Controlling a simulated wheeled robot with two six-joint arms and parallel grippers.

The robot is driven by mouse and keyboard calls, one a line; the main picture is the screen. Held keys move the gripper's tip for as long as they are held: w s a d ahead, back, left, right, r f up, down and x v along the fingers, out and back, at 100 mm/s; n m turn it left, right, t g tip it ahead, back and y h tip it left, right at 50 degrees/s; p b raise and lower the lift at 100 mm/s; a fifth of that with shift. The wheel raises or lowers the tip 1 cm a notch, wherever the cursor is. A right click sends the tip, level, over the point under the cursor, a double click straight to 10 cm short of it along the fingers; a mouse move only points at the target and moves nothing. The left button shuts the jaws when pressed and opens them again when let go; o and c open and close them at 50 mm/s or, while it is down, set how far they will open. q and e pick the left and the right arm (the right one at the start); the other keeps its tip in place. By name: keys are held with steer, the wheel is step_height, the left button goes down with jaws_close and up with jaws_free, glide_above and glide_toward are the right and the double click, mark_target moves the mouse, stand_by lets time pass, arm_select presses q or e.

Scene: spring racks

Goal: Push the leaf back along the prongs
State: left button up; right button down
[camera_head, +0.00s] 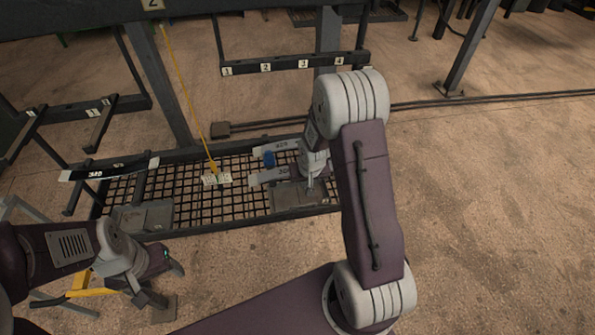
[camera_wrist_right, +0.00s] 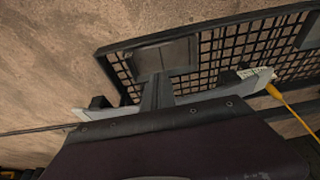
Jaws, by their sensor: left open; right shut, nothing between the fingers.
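A dark leaf (camera_head: 110,168) with a pale label and light ends lies at the left in the head view, across dark prongs (camera_head: 77,192) beside the mesh shelf. Two grey leaves, a rear one (camera_head: 283,147) and a front one (camera_head: 268,176), lie at the right part of the mesh; my right arm hides their right ends. A grey leaf (camera_wrist_right: 245,83) also shows in the right wrist view, partly behind my gripper body. My left gripper (camera_head: 165,283) is open and empty, in front of and below the dark leaf, apart from it. My right gripper (camera_head: 311,187) is shut and empty beside the grey leaves.
The mesh shelf (camera_head: 190,190) carries grey plates at its left (camera_head: 142,217) and right (camera_head: 300,197) ends. A yellow cable (camera_head: 188,95) hangs down to a pale tag (camera_head: 216,179). A numbered rail (camera_head: 295,65) crosses behind. The floor at the right is mostly clear.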

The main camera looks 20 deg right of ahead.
steer(key=shift+w+d+r+p, duration=0.1)
steer(key=shift+w+d+p, duration=0.1)
steer(key=shift+w+p, duration=0.6)
steer(key=shift+w+d+f+p, duration=0.1)
steer(key=shift+w+d+p, duration=0.15)
steer(key=shift+w+p, duration=0.55)
steer(key=shift+w+d+r+p, duration=0.1)
steer(key=shift+w+d+p, duration=0.1)
steer(key=shift+w+p, duration=0.6)
steer(key=shift+s+f+b, duration=0.1)
steer(key=shift+f+b, duration=0.1)
steer(key=shift+b, duration=0.45)
steer(key=s+b, duration=0.2)
steer(key=s+a+b, duration=0.1)
steer(key=s, duration=0.2)
steer(key=shift+s+a+r+b, duration=0.15)
steer(key=shift+a+b, duration=0.05)
steer(key=shift+b, duration=0.2)
